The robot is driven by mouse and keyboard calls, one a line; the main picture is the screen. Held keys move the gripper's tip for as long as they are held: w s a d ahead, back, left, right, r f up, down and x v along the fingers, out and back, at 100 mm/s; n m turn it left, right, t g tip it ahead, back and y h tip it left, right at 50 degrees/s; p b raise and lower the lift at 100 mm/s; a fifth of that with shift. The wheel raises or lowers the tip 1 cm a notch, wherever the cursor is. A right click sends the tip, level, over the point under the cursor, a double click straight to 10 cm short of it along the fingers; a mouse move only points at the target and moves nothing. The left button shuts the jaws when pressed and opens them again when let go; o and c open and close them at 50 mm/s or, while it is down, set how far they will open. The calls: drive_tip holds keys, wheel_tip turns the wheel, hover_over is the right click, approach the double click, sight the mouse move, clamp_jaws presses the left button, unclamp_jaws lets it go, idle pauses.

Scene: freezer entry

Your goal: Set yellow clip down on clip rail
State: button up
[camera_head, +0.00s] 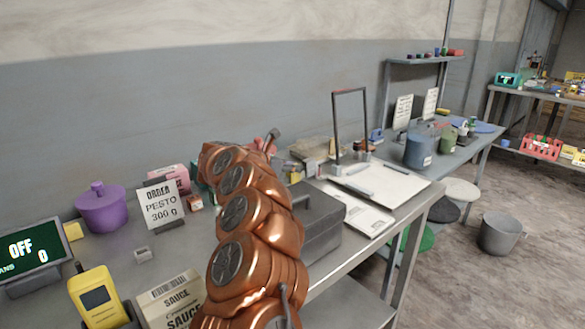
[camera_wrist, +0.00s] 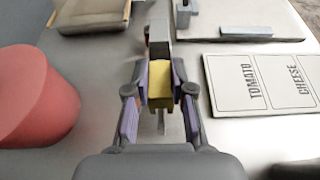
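In the wrist view my gripper (camera_wrist: 160,88) is closed on the yellow clip (camera_wrist: 160,75), which sits between its two purple-padded fingers. A grey block (camera_wrist: 158,35) lies directly beyond the clip in line with it; it may be the clip rail, but I cannot tell for sure. Whether clip and block touch is unclear. A thin grey piece shows below the clip between the fingers. In the head view my copper arm hides the gripper and most of the area around it.
A red round object (camera_wrist: 35,95) stands left of the gripper. A white board marked TOMATO and CHEESE (camera_wrist: 262,85) lies to the right. A grey box (camera_head: 322,222) stands right of my arm. A purple pot (camera_head: 101,210) and an order card (camera_head: 160,204) are at left.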

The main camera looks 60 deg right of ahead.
drive_tip(key=o, duration=0.4)
drive_tip(key=shift+o, duration=0.2)
drive_tip(key=shift+a+r, duration=0.1)
drive_tip(key=v, duration=1.1)
drive_tip(key=shift+a, duration=0.35)
drive_tip(key=shift+r, duration=0.1)
